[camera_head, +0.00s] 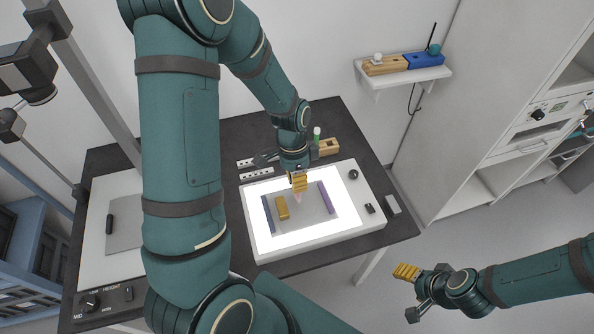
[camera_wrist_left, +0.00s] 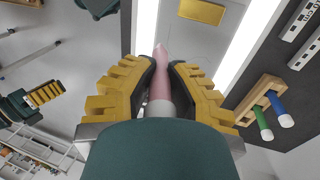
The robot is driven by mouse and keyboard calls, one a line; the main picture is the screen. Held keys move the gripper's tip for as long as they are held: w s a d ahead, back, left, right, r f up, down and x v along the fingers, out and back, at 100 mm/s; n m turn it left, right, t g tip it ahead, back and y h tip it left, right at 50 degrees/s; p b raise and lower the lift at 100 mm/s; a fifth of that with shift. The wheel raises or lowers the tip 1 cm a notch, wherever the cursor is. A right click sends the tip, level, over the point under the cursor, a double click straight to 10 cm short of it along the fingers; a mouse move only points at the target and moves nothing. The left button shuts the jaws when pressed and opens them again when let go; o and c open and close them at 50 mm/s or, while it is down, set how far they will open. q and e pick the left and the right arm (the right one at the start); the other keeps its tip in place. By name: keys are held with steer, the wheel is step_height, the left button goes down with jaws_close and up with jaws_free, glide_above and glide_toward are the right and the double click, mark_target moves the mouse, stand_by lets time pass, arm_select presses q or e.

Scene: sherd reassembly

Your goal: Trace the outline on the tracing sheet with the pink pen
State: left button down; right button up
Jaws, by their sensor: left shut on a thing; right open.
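The pink pen (camera_head: 297,198) is held by my left gripper (camera_head: 299,185) over the grey tracing sheet (camera_head: 314,207) on the lit panel. In the left wrist view the pen (camera_wrist_left: 160,75) stands between the two yellow fingers (camera_wrist_left: 160,92), its pink tip pointing away from the gripper. I cannot tell whether the tip touches the sheet. No outline can be made out on the sheet at this size. A gold block (camera_head: 282,208) lies on the sheet's left part; it also shows in the wrist view (camera_wrist_left: 203,11). My right gripper (camera_head: 406,272) is open and empty, away from the table.
Dark purple bars (camera_head: 268,214) and (camera_head: 326,197) lie along the sheet's sides. The white light box (camera_head: 285,248) has a black knob (camera_head: 353,174). Behind it, a wooden holder (camera_head: 328,147) carries pens, blue (camera_wrist_left: 276,103) and green (camera_wrist_left: 260,117). A wall shelf (camera_head: 405,76) is at upper right.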

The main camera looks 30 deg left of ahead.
arm_select(q)
steer(key=shift+s+d, duration=0.1)
steer(key=shift+s, duration=0.15)
steer(key=shift+f, duration=0.1)
steer(key=shift+f+b, duration=1.9)
steer(key=shift+f, duration=0.55)
arm_select(e)
step_height(320, 180, down, 4)
steer(key=shift+s+a, duration=0.1)
arm_select(q)
steer(key=shift+r, duration=0.1)
